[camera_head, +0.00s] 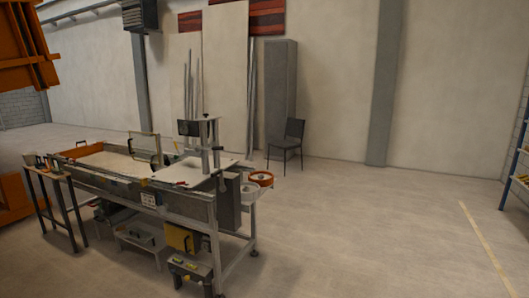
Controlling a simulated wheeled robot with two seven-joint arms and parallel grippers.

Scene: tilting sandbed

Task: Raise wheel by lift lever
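The tilting sandbed (135,190) stands to the left of centre, a long metal-framed bench some distance away. An upright post assembly (206,150) with a dark box rises from its right part, over a white flat surface. A small red part (181,183) shows on the near edge, but I cannot tell whether it is the lift lever. The wheel is too small or hidden to make out. Neither of my grippers is in view.
A narrow side table (52,175) stands against the bench's left end. Orange structures (25,70) fill the left edge. Round containers (261,179) sit at the bench's right end. A dark chair (288,142) stands behind. The floor in front and right is clear.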

